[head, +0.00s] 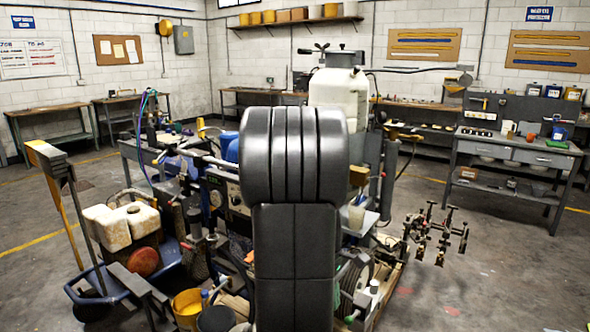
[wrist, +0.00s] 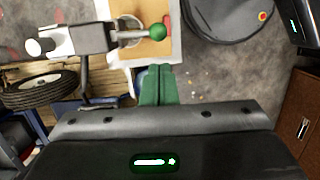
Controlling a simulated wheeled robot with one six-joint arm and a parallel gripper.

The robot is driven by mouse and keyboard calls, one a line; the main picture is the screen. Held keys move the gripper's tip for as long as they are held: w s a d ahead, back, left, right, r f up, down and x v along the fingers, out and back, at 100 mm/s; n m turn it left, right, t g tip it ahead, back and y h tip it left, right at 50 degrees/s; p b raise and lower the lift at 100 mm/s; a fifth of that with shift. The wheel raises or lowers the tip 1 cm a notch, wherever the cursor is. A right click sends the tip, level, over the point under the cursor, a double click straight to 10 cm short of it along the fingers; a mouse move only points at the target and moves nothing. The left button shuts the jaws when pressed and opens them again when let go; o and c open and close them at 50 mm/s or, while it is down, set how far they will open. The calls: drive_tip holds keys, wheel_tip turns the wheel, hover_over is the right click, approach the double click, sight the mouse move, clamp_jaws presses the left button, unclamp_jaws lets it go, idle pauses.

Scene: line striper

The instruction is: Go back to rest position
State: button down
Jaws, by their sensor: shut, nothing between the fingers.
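My gripper (wrist: 159,72) shows in the wrist view as two green fingers pressed together, with nothing between them. It points at a metal lever with a green ball knob (wrist: 158,32), just beyond the fingertips in the picture; I cannot tell the gap in depth. My black arm (head: 294,230) stands upright in the middle of the head view and covers part of the line striper. The gripper itself is hidden in the head view. The striper's white tank (head: 338,98) shows behind the top of my arm.
The striper's parts crowd both sides of my arm, with a yellow bucket (head: 188,305) at lower left. A black tyre (wrist: 42,91) is at left in the wrist view. A workbench (head: 520,150) stands at right. The floor (head: 500,270) at front right is mostly clear.

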wheel_tip(320, 180, up, 11)
drive_tip(key=w+a, duration=0.1)
drive_tip(key=w, duration=0.1)
drive_tip(key=shift+w+a+g+y, duration=0.15)
drive_tip(key=shift+w+g+y, duration=0.05)
drive_tip(key=shift+g+y, duration=0.1)
idle(0.3)
